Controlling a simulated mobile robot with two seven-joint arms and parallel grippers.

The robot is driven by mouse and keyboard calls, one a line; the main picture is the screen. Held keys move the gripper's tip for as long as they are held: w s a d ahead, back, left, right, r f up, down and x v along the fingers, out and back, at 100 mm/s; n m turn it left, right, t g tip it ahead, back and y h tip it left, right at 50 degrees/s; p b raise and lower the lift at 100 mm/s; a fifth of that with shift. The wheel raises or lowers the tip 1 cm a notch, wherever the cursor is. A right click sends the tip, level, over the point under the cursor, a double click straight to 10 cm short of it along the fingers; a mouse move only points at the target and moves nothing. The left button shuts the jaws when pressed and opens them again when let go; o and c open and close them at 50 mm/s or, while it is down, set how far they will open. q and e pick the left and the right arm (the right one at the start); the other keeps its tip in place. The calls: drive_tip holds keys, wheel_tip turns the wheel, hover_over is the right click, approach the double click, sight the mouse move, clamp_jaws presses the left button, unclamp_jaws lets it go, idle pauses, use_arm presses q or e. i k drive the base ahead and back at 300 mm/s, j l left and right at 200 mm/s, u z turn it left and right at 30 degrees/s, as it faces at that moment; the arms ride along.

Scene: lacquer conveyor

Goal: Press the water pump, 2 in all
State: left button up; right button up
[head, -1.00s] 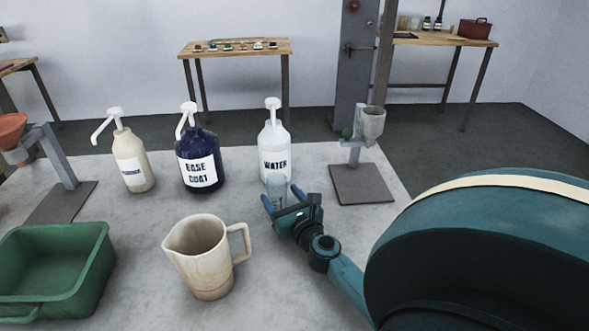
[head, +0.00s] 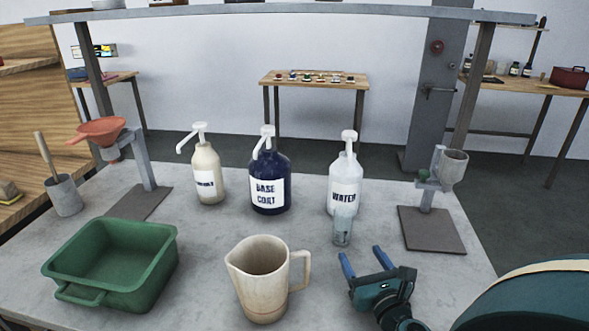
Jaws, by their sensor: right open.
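The water pump bottle (head: 345,182) is clear with a white label reading WATER. It stands upright at the back of the grey table, and its white pump head (head: 349,137) is up. A small clear glass (head: 342,231) stands upright right in front of it, overlapping the lower part of the bottle. My right gripper (head: 363,254) is open and empty, in front of the glass and apart from it, its blue fingers pointing toward the bottle. My left gripper is out of view.
A dark blue base coat pump bottle (head: 269,180) and a cream pump bottle (head: 207,176) stand left of the water. A beige jug (head: 258,285) and a green bin (head: 112,262) stand in front. A stand with a grey cup (head: 454,165) is at right.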

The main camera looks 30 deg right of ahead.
sight(348, 136)
drive_tip(key=k+j, duration=0.25)
drive_tip(key=k, duration=0.25)
drive_tip(key=k+j, duration=0.2)
drive_tip(key=k, duration=0.25)
